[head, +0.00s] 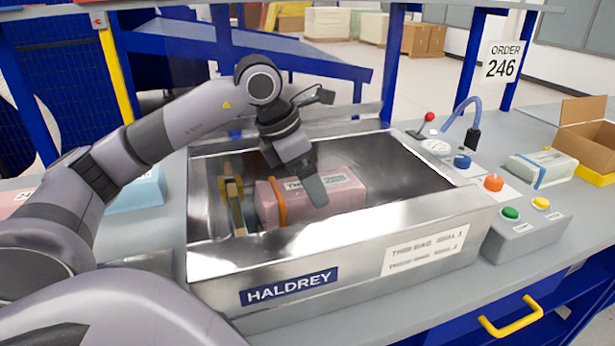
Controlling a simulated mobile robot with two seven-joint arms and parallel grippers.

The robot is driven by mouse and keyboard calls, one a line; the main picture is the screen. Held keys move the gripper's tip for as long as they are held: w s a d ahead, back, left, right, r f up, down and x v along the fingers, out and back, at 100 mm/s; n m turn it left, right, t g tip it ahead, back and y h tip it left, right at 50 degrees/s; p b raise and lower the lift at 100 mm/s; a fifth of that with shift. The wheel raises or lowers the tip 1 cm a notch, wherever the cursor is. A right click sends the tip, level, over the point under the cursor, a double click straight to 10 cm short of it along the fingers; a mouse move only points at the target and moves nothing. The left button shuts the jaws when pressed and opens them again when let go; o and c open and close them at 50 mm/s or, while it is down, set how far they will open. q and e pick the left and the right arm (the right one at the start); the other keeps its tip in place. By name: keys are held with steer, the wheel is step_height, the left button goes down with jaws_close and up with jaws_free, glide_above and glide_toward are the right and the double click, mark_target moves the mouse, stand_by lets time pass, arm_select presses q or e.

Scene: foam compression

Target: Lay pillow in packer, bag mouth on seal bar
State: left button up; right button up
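The packer (345,262) is an open steel chamber marked HALDREY in the middle of the head view. A pink pillow (347,196) with a printed white label lies inside it on its side. An orange band (279,203) crosses the pillow's left end. A brass-coloured bar (233,205), probably the seal bar, stands just left of that end; I cannot tell whether the bag mouth lies on it. My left gripper (314,190) reaches down into the chamber over the pillow's front side. Its finger gap is hidden, so its opening cannot be told. My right gripper is out of view.
Right of the packer stand a gauge (435,147), a red-knobbed lever (428,122) and a button box (526,224). A wrapped pack (541,168) and an open carton (587,140) lie at far right. A blue pack (137,192) lies at left.

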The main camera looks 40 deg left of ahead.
arm_select(q)
steer(key=o, duration=0.8)
steer(key=shift+f, duration=0.1)
steer(key=shift+r, duration=0.4)
steer(key=p+v, duration=0.1)
steer(key=v, duration=1)
steer(key=shift+s+a+r, duration=0.1)
steer(key=shift+s+r, duration=0.1)
steer(key=shift+r, duration=0.05)
steer(key=shift+f, duration=0.1)
